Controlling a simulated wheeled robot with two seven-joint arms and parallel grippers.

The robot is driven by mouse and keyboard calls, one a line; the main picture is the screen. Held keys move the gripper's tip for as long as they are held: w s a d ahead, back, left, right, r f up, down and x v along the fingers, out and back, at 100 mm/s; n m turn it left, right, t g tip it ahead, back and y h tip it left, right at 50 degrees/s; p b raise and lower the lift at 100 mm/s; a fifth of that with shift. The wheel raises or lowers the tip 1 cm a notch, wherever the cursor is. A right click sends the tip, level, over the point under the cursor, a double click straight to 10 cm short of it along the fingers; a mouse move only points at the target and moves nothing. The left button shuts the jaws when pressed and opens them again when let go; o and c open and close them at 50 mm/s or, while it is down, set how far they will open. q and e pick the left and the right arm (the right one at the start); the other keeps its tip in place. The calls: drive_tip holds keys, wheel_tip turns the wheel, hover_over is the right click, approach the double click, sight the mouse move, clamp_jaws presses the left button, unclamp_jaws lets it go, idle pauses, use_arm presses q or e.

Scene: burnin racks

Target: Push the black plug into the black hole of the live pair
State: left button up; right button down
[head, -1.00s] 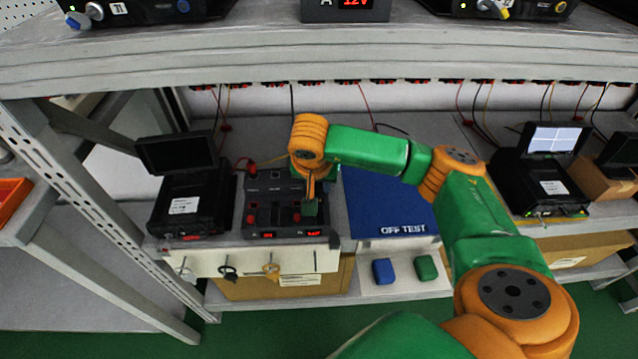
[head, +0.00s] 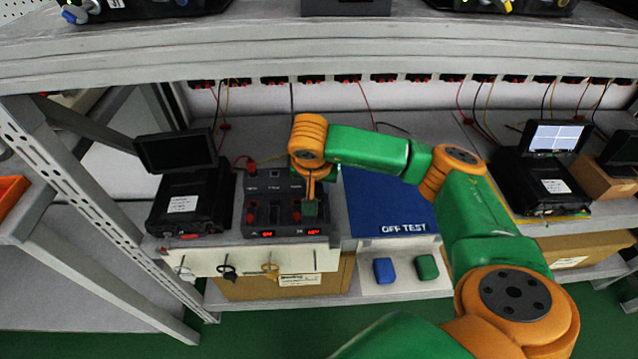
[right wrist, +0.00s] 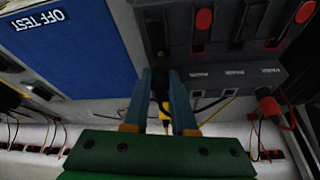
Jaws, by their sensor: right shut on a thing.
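The grey socket box (head: 285,187) stands on the shelf at centre left, with lit red displays along its front edge. My right gripper (head: 311,204) is over the right part of this box. In the right wrist view my right gripper (right wrist: 160,98) is shut on the black plug (right wrist: 160,84), which has a yellow part behind it. The plug's tip is close against the box's dark face (right wrist: 220,55); I cannot tell how deep it sits. The black hole is hidden behind the fingers and plug. Red plugs (right wrist: 202,20) sit beside it. My left gripper is not in view.
A black device with a screen (head: 183,180) stands left of the box. A blue OFF TEST mat (head: 385,203) lies right of it. The upper shelf edge (head: 320,60) overhangs the area. Blue (head: 384,271) and green (head: 426,267) blocks are in front.

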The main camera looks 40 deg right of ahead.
drive_tip(key=shift+f+b, duration=0.95)
drive_tip(key=shift+f, duration=0.05)
idle(0.8)
drive_tip(key=shift+c, duration=1.2)
unclamp_jaws()
wheel_tip(320, 180, up, 6)
drive_tip(key=p, duration=0.4)
drive_tip(key=shift+f+p, duration=0.15)
drive_tip(key=shift+p, duration=0.15)
drive_tip(key=shift+f, duration=0.1)
